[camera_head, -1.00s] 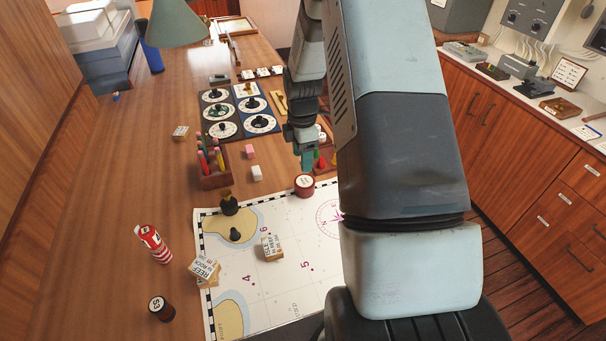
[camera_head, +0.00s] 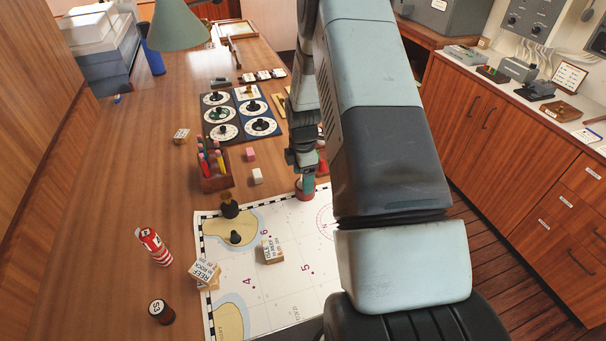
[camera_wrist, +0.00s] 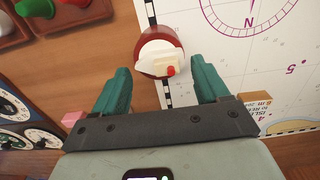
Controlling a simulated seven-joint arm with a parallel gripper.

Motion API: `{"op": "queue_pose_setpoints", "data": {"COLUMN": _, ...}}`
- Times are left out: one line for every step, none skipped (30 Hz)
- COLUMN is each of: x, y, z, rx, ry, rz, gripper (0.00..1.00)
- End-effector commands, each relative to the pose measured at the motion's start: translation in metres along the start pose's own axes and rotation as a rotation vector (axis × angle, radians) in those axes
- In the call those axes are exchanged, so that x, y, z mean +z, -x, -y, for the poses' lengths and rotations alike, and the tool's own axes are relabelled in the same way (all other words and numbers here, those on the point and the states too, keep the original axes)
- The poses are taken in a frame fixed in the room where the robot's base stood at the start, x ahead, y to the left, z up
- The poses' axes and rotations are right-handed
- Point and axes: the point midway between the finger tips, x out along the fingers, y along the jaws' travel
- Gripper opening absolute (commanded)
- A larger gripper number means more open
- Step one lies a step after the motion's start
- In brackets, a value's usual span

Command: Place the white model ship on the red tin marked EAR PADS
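The red tin (camera_head: 305,193) stands at the chart's upper edge in the head view; my gripper hides its top there. In the wrist view the tin (camera_wrist: 151,31) shows its red rim around a pale lid. The white model ship (camera_wrist: 156,63), with a small red part, is over the lid and appears to rest on it. My gripper (camera_wrist: 161,84) has its teal fingers spread either side of the ship, with visible gaps. In the head view my gripper (camera_head: 305,183) is low, right at the tin. The tin's lettering is hidden now.
The chart (camera_head: 280,290) carries dark pieces and word blocks. A pencil holder (camera_head: 215,178), pink block (camera_head: 249,154) and white block (camera_head: 257,176) stand left of my gripper. Dial boards lie beyond. Bare desk is free at left.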

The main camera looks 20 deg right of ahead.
Motion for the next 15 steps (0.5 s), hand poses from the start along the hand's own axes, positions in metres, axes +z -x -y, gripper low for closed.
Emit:
{"op": "queue_pose_setpoints", "data": {"x": 0.000, "y": 0.000, "z": 0.000, "rx": 0.000, "ry": 0.000, "rz": 0.000, "gripper": 0.82}}
{"op": "queue_pose_setpoints", "data": {"x": 0.000, "y": 0.000, "z": 0.000, "rx": 0.000, "ry": 0.000, "rz": 0.000, "gripper": 0.85}}
{"op": "queue_pose_setpoints", "data": {"x": 0.000, "y": 0.000, "z": 0.000, "rx": 0.000, "ry": 0.000, "rz": 0.000, "gripper": 0.85}}
{"op": "queue_pose_setpoints", "data": {"x": 0.000, "y": 0.000, "z": 0.000, "rx": 0.000, "ry": 0.000, "rz": 0.000, "gripper": 0.85}}
{"op": "queue_pose_setpoints", "data": {"x": 0.000, "y": 0.000, "z": 0.000, "rx": 0.000, "ry": 0.000, "rz": 0.000, "gripper": 0.85}}
{"op": "queue_pose_setpoints", "data": {"x": 0.000, "y": 0.000, "z": 0.000, "rx": 0.000, "ry": 0.000, "rz": 0.000, "gripper": 0.85}}
{"op": "queue_pose_setpoints", "data": {"x": 0.000, "y": 0.000, "z": 0.000, "rx": 0.000, "ry": 0.000, "rz": 0.000, "gripper": 0.85}}
{"op": "queue_pose_setpoints", "data": {"x": 0.000, "y": 0.000, "z": 0.000, "rx": 0.000, "ry": 0.000, "rz": 0.000, "gripper": 0.85}}
{"op": "queue_pose_setpoints", "data": {"x": 0.000, "y": 0.001, "z": 0.000, "rx": 0.000, "ry": 0.000, "rz": 0.000, "gripper": 0.85}}
{"op": "queue_pose_setpoints", "data": {"x": 0.000, "y": 0.001, "z": 0.000, "rx": 0.000, "ry": 0.000, "rz": 0.000, "gripper": 0.85}}
{"op": "queue_pose_setpoints", "data": {"x": 0.000, "y": 0.002, "z": 0.000, "rx": 0.001, "ry": 0.000, "rz": 0.000, "gripper": 0.85}}
{"op": "queue_pose_setpoints", "data": {"x": 0.000, "y": 0.005, "z": -0.001, "rx": 0.002, "ry": 0.000, "rz": 0.001, "gripper": 0.85}}
{"op": "queue_pose_setpoints", "data": {"x": 0.000, "y": 0.008, "z": -0.001, "rx": 0.003, "ry": 0.000, "rz": 0.001, "gripper": 0.85}}
{"op": "queue_pose_setpoints", "data": {"x": 0.000, "y": 0.011, "z": -0.001, "rx": 0.003, "ry": 0.000, "rz": 0.000, "gripper": 0.85}}
{"op": "queue_pose_setpoints", "data": {"x": 0.000, "y": 0.017, "z": -0.001, "rx": 0.003, "ry": 0.000, "rz": 0.000, "gripper": 0.85}}
